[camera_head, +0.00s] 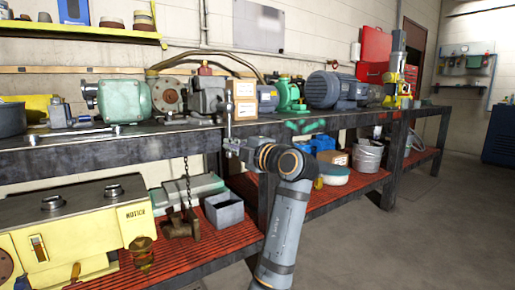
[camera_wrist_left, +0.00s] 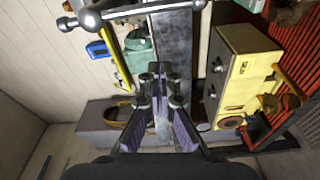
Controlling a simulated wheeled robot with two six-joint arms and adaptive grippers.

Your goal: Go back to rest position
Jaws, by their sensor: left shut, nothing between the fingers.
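My left gripper (camera_head: 229,122) is in front of the bench's front edge in the head view, with its arm rising from the bottom. In the left wrist view its two fingers (camera_wrist_left: 160,84) are together with nothing held between them. My right gripper does not show in either view. A green motor (camera_head: 124,101) and a grey pump (camera_head: 207,95) stand on the bench top (camera_head: 100,140), behind the gripper. A small cardboard box (camera_head: 243,110) with a tag stands close behind the gripper. A blue-grey motor (camera_head: 335,90) is farther right.
The red lower shelf (camera_head: 205,246) holds a grey bin (camera_head: 224,210), buckets (camera_head: 368,156) and a yellow machine (camera_head: 75,235). A hanging chain (camera_head: 187,183) is left of my arm. The concrete floor (camera_head: 430,220) at right is clear.

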